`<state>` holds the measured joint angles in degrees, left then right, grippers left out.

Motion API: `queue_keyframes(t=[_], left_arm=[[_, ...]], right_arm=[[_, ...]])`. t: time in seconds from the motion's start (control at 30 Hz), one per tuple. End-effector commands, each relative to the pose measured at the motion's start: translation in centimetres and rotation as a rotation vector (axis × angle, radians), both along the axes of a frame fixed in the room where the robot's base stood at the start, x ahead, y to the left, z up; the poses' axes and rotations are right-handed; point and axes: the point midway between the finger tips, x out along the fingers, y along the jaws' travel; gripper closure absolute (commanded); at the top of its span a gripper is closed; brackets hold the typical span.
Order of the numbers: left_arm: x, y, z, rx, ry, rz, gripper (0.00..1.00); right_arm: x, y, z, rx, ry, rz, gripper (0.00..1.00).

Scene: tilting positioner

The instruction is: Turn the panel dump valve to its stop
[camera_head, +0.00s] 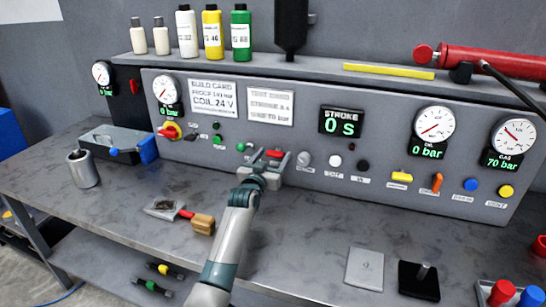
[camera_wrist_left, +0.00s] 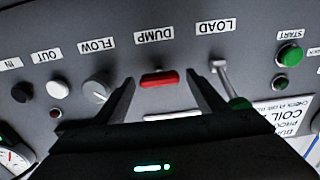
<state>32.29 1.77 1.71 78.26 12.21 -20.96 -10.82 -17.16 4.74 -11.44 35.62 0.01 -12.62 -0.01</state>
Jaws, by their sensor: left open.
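The dump valve has a short red handle (camera_head: 273,153), lying level on the grey panel; the wrist view shows the same red handle (camera_wrist_left: 159,78) below the DUMP label, upside down there. My left gripper (camera_head: 271,161) reaches the panel front, its fingers apart. In the wrist view the open left gripper (camera_wrist_left: 160,88) has one dark finger on either side of the handle, with a gap visible on each side. Whether the fingertips reach as deep as the handle I cannot tell. My right gripper is in neither view.
The LOAD lever (camera_wrist_left: 221,75) with a green end stands close beside one finger, and the FLOW knob (camera_wrist_left: 97,88) is near the other.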

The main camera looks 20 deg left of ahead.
Motion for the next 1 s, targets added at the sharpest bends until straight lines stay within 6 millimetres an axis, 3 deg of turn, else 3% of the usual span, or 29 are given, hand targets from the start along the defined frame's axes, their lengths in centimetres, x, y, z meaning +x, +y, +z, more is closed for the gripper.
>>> queue_keyframes(t=[0.2,0.4,1.0], left_arm=[[0.01,0.0,0.0,0.0,0.0,0.0,0.34],[-0.01,0.0,-0.01,0.0,0.0,0.0,0.76],[0.01,-0.04,0.03,-0.133,0.006,-0.001,0.76]], right_arm=[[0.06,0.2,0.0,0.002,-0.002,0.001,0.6],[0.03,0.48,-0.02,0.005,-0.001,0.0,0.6],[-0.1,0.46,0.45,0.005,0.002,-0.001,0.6]])
